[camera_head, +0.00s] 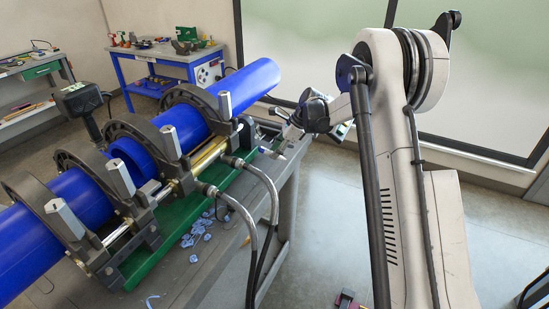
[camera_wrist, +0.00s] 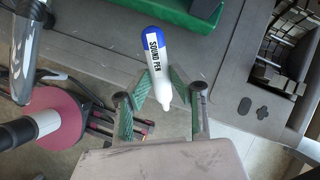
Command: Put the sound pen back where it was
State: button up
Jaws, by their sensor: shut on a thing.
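The sound pen (camera_wrist: 156,68) is white with a blue end and its printed name along the side. In the wrist view it stands between the green-padded fingers of my gripper (camera_wrist: 163,84), which is shut on it. The blue end points up the picture and the narrow white tip lies between the fingers. In the head view my gripper (camera_head: 284,142) is beside the right end of the pipe fusion cart, near the blue pipe (camera_head: 245,90). The pen cannot be made out clearly there.
The grey cart top (camera_wrist: 215,62) carries a green base (camera_wrist: 175,12) and, in the head view, the black clamp rings (camera_head: 88,165). Two hoses (camera_head: 272,205) hang off its near side. Blue shavings (camera_head: 196,237) lie on it. A dark red round thing (camera_wrist: 62,112) shows at left.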

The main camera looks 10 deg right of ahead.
jog(key=w+n+g+h, duration=0.1)
jog(key=n, duration=0.1)
jog(key=w+n+g+h, duration=0.1)
jog(key=w+n, duration=0.1)
jog(key=w+n+h, duration=0.1)
jog(key=w+n, duration=0.1)
jog(key=shift+w+r+n+g, duration=0.2)
jog(key=shift+r+n+g, duration=0.1)
jog(key=shift+r+g, duration=0.1)
jog(key=f+n+h, duration=0.1)
jog(key=f, duration=0.1)
jog(key=w+f+n, duration=0.1)
jog(key=f+n, duration=0.1)
jog(key=w+d+f+n+h+p, duration=0.1)
jog(key=f+n, duration=0.1)
jog(key=shift+f+t+h, duration=0.3)
jog(key=shift+f, duration=0.05)
jog(key=o, duration=0.9)
jog(key=shift+w, duration=0.1)
